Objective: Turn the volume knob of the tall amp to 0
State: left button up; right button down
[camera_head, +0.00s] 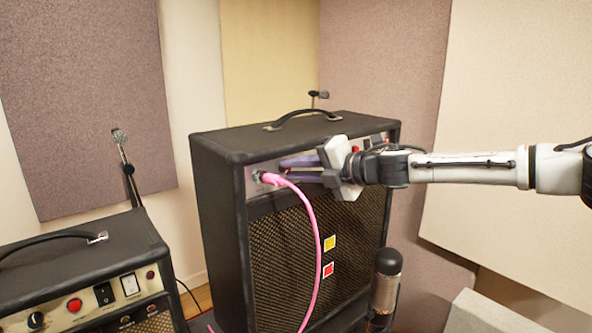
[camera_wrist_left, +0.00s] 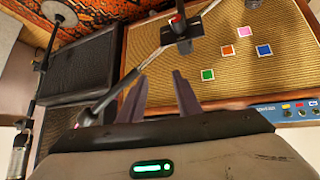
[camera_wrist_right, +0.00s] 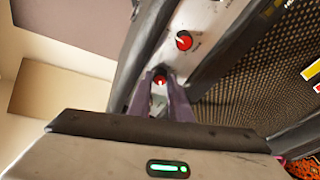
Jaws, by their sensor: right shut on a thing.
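The tall black amp (camera_head: 218,205) stands in the middle of the head view, with a light control panel along its top front. My right gripper (camera_head: 286,170) reaches in from the right, its purple fingers at that panel. In the right wrist view, my right gripper (camera_wrist_right: 160,90) is shut on a red-topped knob (camera_wrist_right: 160,80). A second red-topped knob (camera_wrist_right: 184,40) sits beside it on the panel, apart from the fingers. I cannot read the labels or the held knob's setting. My left gripper (camera_wrist_left: 160,100) is open and empty in the left wrist view, and is outside the head view.
A pink cable (camera_head: 312,225) is plugged into the left of the tall amp's panel and hangs down its front. A microphone (camera_head: 386,280) stands before the amp at right. A lower amp (camera_head: 75,265) stands at left, with another microphone (camera_head: 120,138) behind it.

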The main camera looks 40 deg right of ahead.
jog(key=c, duration=1.6)
grip_release()
